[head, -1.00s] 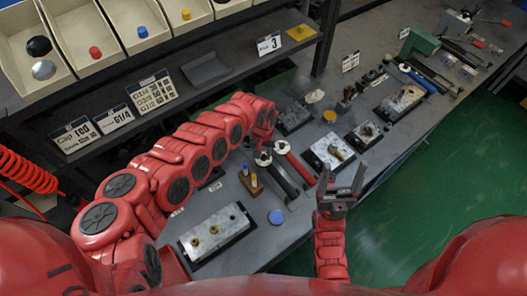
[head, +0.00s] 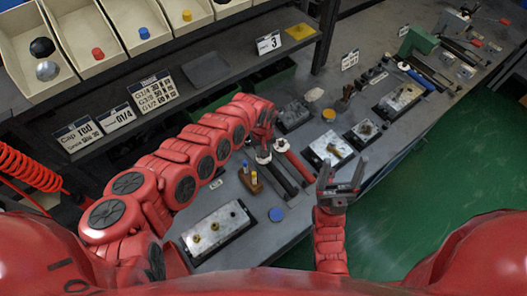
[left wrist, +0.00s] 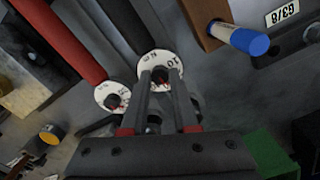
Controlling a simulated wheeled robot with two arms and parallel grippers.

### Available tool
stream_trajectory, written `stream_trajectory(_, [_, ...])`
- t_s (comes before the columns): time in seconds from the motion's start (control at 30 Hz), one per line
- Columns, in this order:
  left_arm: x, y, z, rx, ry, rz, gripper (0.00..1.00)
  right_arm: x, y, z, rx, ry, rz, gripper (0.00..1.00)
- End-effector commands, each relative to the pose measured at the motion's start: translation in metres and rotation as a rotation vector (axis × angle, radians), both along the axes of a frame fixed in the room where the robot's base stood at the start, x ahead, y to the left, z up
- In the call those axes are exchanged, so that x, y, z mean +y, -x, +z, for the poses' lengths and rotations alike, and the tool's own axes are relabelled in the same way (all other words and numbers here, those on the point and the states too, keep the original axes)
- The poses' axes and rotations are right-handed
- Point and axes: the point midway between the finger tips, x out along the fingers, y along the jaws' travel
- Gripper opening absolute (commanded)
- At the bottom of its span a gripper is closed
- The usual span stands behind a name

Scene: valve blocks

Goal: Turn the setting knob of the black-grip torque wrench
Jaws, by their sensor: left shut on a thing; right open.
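The black-grip torque wrench (head: 284,180) lies on the bench with its white dial (head: 263,157) at the far end. In the left wrist view its dial (left wrist: 153,64) shows at the fingertips, with the dark handle running up and left. My left gripper (left wrist: 161,82) is shut on the setting knob at the middle of that dial; the fingers partly hide the knob. In the head view my left gripper (head: 264,140) is small and partly hidden by its own arm.
A red-grip torque wrench (head: 297,165) lies close alongside; its dial (left wrist: 113,97) is near my left fingers. A wooden block (head: 250,180) with yellow and blue parts stands to the left. A metal valve block (head: 216,230) and a blue disc (head: 276,214) are nearer.

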Motion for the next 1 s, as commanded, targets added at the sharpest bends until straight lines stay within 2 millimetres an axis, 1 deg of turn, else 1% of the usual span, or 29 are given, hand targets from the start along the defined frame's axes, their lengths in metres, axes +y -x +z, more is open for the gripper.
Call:
stream_trajectory(0.03, [0.000,0.001,-0.001,0.002,-0.001,0.000,0.00,0.000,0.000,0.000,0.000,0.000,0.000,0.72])
stream_trajectory(0.07, [0.000,0.001,-0.001,0.002,-0.001,0.000,0.31,0.000,0.000,0.000,0.000,0.000,0.000,0.72])
stream_trajectory(0.2, [0.000,0.001,-0.001,0.002,-0.001,0.000,0.56,0.000,0.000,0.000,0.000,0.000,0.000,0.72])
stream_trajectory(0.23, [0.000,0.001,-0.001,0.002,-0.001,0.000,0.58,0.000,0.000,0.000,0.000,0.000,0.000,0.72])
stream_trajectory(0.5, [0.000,0.000,0.000,0.001,0.000,0.000,0.58,0.000,0.000,0.000,0.000,0.000,0.000,0.72])
stream_trajectory(0.63, [0.001,-0.001,0.007,0.000,0.002,0.001,0.58,0.000,0.000,0.000,0.000,0.000,0.000,0.72])
stream_trajectory(0.83, [0.003,-0.002,0.035,-0.003,-0.001,0.001,0.58,0.000,0.000,-0.004,0.000,0.000,0.000,0.72])
stream_trajectory(0.9, [0.004,-0.003,0.050,-0.005,-0.002,0.001,0.58,0.000,0.000,-0.008,0.000,0.000,0.000,0.72])
stream_trajectory(0.97, [0.005,-0.001,0.061,-0.003,-0.005,0.000,0.58,0.000,0.000,-0.011,0.000,0.000,0.000,0.72])
stream_trajectory(1.0, [0.004,-0.003,0.070,-0.006,0.000,0.003,0.58,0.000,0.000,-0.014,0.000,0.000,0.000,0.72])
